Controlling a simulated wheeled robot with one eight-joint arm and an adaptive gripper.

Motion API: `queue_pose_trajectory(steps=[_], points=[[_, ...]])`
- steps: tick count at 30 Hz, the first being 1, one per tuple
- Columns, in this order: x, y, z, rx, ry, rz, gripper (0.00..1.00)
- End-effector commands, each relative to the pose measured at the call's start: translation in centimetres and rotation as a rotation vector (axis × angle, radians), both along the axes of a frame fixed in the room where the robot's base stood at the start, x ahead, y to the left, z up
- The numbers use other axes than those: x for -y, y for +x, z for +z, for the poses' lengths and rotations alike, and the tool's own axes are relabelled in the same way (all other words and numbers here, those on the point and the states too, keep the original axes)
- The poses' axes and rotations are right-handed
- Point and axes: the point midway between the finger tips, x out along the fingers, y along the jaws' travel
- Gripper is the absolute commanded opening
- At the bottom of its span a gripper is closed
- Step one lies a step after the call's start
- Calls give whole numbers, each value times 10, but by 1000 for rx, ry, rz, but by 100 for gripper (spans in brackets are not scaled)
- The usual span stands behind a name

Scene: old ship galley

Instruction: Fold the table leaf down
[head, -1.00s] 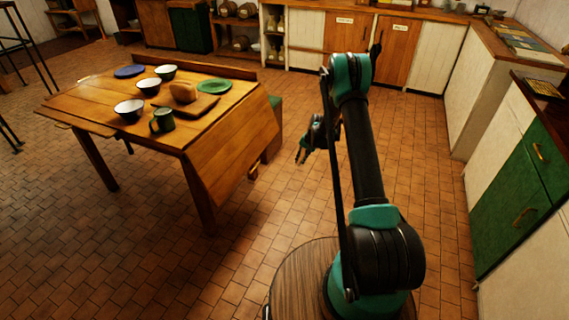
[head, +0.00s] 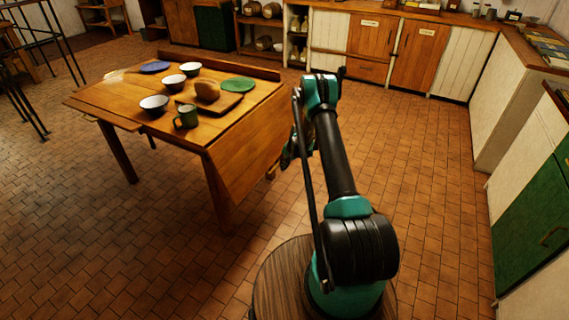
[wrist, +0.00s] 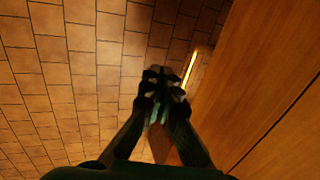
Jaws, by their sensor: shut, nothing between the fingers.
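The wooden table (head: 120,100) stands left of centre in the head view. Its leaf (head: 250,145) hangs from the table's right edge, sloping steeply down and slightly outward. My gripper (head: 287,158) is beside the leaf's right end, partly hidden by my arm. In the wrist view my gripper (wrist: 160,85) is shut and empty over the tiled floor. A wooden panel, likely the leaf (wrist: 265,80), fills the right side, close to the fingers. Whether they touch is unclear. A small wooden piece with a bright edge (wrist: 190,68) shows beyond the fingertips.
Cabinets (head: 420,50) line the back and right. Tiled floor (head: 420,150) is clear between table and cabinets.

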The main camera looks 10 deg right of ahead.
Motion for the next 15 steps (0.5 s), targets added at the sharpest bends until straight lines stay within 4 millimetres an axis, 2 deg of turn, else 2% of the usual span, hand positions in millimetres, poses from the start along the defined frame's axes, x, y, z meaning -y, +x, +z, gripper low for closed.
queue_pose_trajectory(steps=[3, 7, 9, 15], points=[[-6, 4, -21, 0, 0, 0, 0], [-12, 9, -40, 0, 0, 1, 0], [-23, 16, -39, 1, -1, 3, 0], [-39, 28, -42, 0, 0, 1, 0]])
